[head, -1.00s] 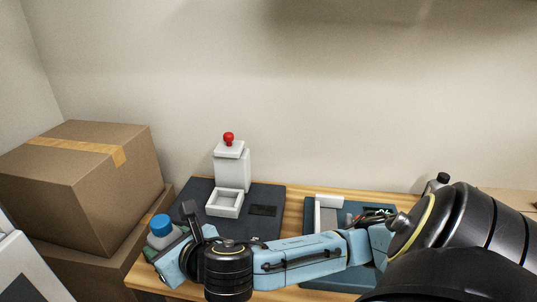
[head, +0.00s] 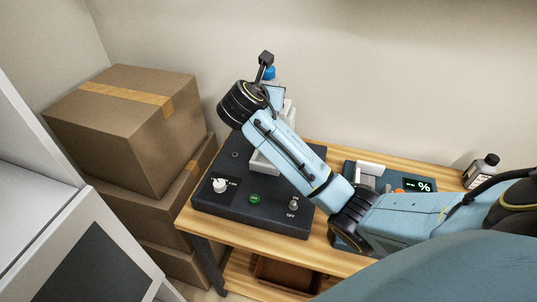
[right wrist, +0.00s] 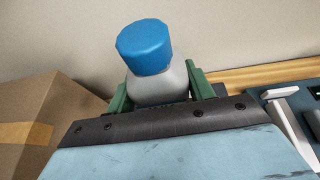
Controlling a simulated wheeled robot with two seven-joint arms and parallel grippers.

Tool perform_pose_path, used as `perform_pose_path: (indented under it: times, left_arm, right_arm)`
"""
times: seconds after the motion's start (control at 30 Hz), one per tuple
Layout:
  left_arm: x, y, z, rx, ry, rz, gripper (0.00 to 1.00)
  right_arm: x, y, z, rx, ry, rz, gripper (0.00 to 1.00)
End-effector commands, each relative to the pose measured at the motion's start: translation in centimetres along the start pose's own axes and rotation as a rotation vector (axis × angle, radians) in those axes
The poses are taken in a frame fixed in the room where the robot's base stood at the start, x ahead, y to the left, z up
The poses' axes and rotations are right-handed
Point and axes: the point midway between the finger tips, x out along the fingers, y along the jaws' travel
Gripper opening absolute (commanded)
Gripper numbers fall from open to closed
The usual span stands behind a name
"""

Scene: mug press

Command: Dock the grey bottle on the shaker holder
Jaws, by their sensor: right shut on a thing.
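The grey bottle (right wrist: 160,88) has a blue cap and sits between the green fingers of my right gripper (right wrist: 158,92), which is shut on it. In the head view only its blue cap (head: 270,72) shows, beside my wrist and above the back of the dark machine. A white square holder (head: 262,164) stands on the dark base (head: 225,205); it looks like the shaker holder. My right arm crosses in front and hides much of it. I cannot tell the gap between bottle and holder. My left gripper is not in view.
The dark base has a white dial (head: 219,185), a green button (head: 254,198) and an on/off switch (head: 294,204). A teal device (head: 346,180) with a display stands to the right, then a dark bottle (head: 482,171). Cardboard boxes (head: 130,130) stand left of the table.

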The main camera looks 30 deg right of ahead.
Motion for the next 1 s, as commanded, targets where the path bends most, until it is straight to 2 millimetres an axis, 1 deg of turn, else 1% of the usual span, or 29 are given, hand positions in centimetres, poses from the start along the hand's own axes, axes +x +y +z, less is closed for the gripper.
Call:
perform_pose_path:
  times: [0.07,0.17,0.4,0.5,0.6,0.7,0.87,1.0]
  left_arm:
    - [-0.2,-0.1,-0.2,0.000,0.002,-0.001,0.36]
    - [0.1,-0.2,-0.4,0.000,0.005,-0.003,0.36]
    - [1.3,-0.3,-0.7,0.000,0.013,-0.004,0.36]
    - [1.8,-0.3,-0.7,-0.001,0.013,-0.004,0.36]
    - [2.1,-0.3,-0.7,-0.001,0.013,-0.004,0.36]
    - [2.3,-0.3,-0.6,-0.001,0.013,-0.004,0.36]
    - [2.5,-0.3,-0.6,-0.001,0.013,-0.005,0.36]
    - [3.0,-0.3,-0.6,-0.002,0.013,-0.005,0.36]
  right_arm:
    - [0.3,0.0,-0.1,0.011,-0.001,-0.021,0.15]
    - [1.0,-0.1,-1.6,0.011,-0.002,-0.032,0.15]
    - [3.4,-0.1,-7.5,0.009,-0.001,-0.029,0.15]
    - [4.4,-0.1,-9.7,0.011,-0.002,-0.028,0.15]
    - [5.1,-0.1,-11.4,0.011,-0.003,-0.028,0.15]
    - [5.5,0.0,-12.4,0.013,-0.005,-0.026,0.15]
    - [5.9,0.0,-13.2,0.014,-0.005,-0.026,0.15]
    - [6.5,0.0,-14.8,0.011,-0.004,-0.027,0.15]
